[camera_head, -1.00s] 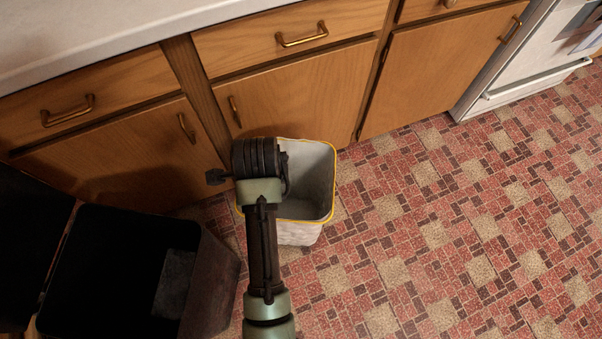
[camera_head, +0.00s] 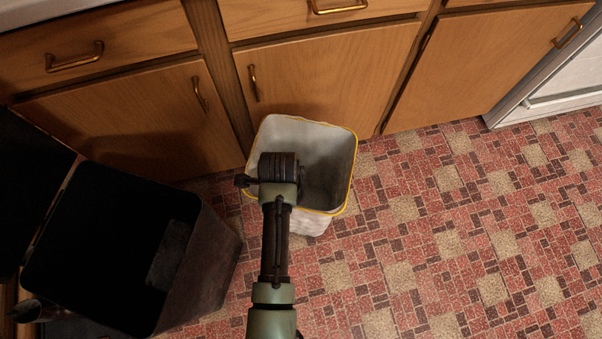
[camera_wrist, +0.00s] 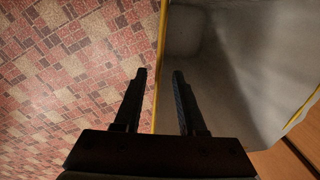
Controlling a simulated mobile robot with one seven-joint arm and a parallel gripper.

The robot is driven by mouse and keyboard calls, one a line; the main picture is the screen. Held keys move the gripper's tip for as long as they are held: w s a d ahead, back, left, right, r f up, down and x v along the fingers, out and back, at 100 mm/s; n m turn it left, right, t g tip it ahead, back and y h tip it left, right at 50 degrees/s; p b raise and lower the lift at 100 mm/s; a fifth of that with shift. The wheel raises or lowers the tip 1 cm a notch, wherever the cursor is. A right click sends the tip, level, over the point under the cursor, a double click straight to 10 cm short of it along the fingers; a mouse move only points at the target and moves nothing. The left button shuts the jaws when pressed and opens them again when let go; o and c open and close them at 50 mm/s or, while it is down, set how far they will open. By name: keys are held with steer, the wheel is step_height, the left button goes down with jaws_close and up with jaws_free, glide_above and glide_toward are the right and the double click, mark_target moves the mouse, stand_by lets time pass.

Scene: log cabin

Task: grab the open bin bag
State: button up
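The open bin bag (camera_head: 334,150) is a whitish, box-shaped bag with a yellow rim, standing upright on the floor against the cabinets in the head view. Its open top faces up and its inside looks empty. In the wrist view the bag (camera_wrist: 225,75) fills the right side. My gripper (camera_wrist: 160,76) is open there, with the bag's yellow rim running between its two fingers. The left finger is over the floor outside the bag and the right finger is over its inside. I cannot tell whether either finger touches the bag. In the head view my arm hides part of the bag's near-left side.
A large dark bin (camera_head: 215,265) with its lid open stands left of the bag. Wooden cabinets (camera_head: 330,85) with brass handles line the back. A white appliance (camera_head: 560,85) is at the far right. The red tiled floor (camera_head: 450,240) to the right is clear.

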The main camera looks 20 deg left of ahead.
step_height(320, 180, down, 4)
steer(key=shift+r+b, duration=0.2)
steer(key=shift+b, duration=0.45)
steer(key=shift+r, duration=0.1)
jaws_close()
stand_by(0.7)
